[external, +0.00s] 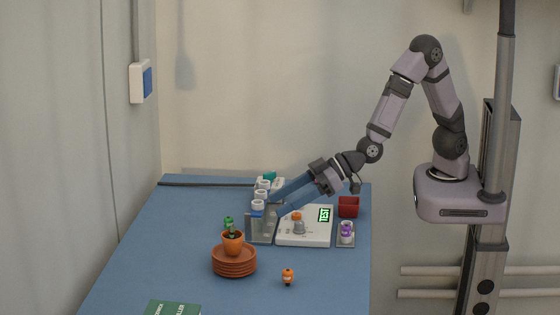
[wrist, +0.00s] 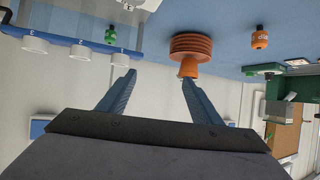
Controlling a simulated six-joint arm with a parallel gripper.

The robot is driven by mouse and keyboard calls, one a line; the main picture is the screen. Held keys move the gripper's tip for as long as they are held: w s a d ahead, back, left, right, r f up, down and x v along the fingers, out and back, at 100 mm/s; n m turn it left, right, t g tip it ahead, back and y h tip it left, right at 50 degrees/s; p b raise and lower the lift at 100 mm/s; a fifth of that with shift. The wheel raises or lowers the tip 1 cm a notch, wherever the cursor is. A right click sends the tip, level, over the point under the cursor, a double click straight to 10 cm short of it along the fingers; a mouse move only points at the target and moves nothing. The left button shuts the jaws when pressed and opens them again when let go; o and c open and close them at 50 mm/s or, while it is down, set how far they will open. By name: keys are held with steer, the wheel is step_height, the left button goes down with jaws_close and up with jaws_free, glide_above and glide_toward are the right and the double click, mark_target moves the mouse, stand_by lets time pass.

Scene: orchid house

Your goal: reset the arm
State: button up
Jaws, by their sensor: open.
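My gripper (external: 276,205) is at the end of my arm, which reaches down and left from its base over the blue table. Its two blue fingers are spread apart beside the tube rack and above the white device. In the wrist view my gripper (wrist: 158,80) shows both fingers with an empty gap between them. That view looks upside down. The terracotta pot (wrist: 187,71) appears near the right fingertip there, but contact cannot be told.

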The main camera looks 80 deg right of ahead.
steer(key=s+d+r+m+g+h+p, duration=0.2)
steer(key=s+d+r+g+p, duration=0.45)
steer(key=s+d+p, duration=0.55)
steer(key=s+d+r+m+g+h+p, duration=0.2)
steer(key=s+d+r+g+p, duration=0.45)
steer(key=s+d, duration=0.6)
steer(key=shift+t, duration=0.6)
steer(key=f+b, duration=0.1)
steer(key=w+d+f+b, duration=0.1)
steer(key=b, duration=0.1)
steer(key=f+b, duration=0.1)
steer(key=f, duration=0.1)
steer(key=shift+w+d+b, duration=0.15)
steer(key=shift+w+b, duration=0.15)
steer(key=shift+w, duration=0.05)
